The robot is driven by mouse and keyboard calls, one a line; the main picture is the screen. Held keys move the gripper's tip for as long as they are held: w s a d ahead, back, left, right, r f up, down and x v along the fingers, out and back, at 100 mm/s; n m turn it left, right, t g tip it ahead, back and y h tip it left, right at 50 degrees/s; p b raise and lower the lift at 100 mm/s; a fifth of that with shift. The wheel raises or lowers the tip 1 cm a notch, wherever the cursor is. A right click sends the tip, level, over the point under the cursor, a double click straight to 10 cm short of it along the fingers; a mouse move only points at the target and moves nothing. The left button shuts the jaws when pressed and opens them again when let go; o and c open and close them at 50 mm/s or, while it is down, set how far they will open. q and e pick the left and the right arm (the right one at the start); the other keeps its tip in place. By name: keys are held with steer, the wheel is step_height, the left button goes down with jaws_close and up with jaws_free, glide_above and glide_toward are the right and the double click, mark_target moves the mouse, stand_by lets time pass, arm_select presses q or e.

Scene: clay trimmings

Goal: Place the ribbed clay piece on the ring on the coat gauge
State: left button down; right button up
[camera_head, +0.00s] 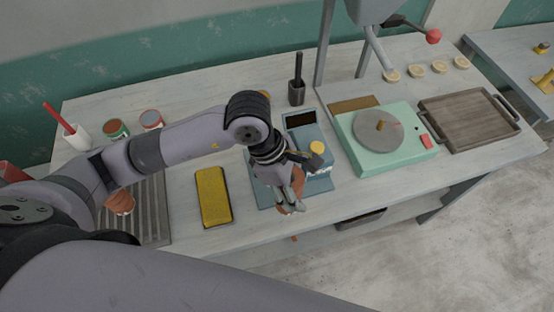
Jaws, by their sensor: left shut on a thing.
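My left gripper (287,196) reaches over the front middle of the bench, pointing down, shut on a terracotta-brown clay piece (284,210). The gripper hides most of this piece, and I cannot make out ribs on it. Just behind and right of the gripper stands a blue device (318,184) with a yellow round top and a dark panel, which looks like the coat gauge. My arm covers part of it. I cannot make out its ring, or whether the held piece touches the device. My right gripper is not in view.
A yellow block (212,197) lies left of the gripper. A mint-green device (392,150) with a grey disc and a wooden tray (468,121) stand to the right. A dark holder (297,92) is behind. A ridged grey board (150,205) lies left. The bench's front edge is close to the gripper.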

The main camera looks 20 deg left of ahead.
arm_select(q)
steer(key=w+a+f+b, duration=0.1)
steer(key=w+a+f, duration=0.1)
steer(key=w, duration=0.1)
steer(key=w+a+f+b, duration=0.1)
steer(key=w+a+f, duration=0.1)
steer(key=w, duration=0.1)
steer(key=w+a+f+b, duration=0.2)
steer(key=w+f, duration=0.1)
steer(key=shift+w+a, duration=0.4)
steer(key=shift+w+a+f, duration=0.2)
steer(key=shift+w+a, duration=0.05)
steer(key=shift+w, duration=0.15)
steer(key=shift+s+r, duration=0.1)
steer(key=c, duration=1.2)
jaws_free()
steer(key=shift+f+b, duration=0.2)
steer(key=shift+b, duration=0.1)
steer(key=shift+c, duration=0.2)
steer(key=o, duration=0.5)
steer(key=shift+s, duration=0.1)
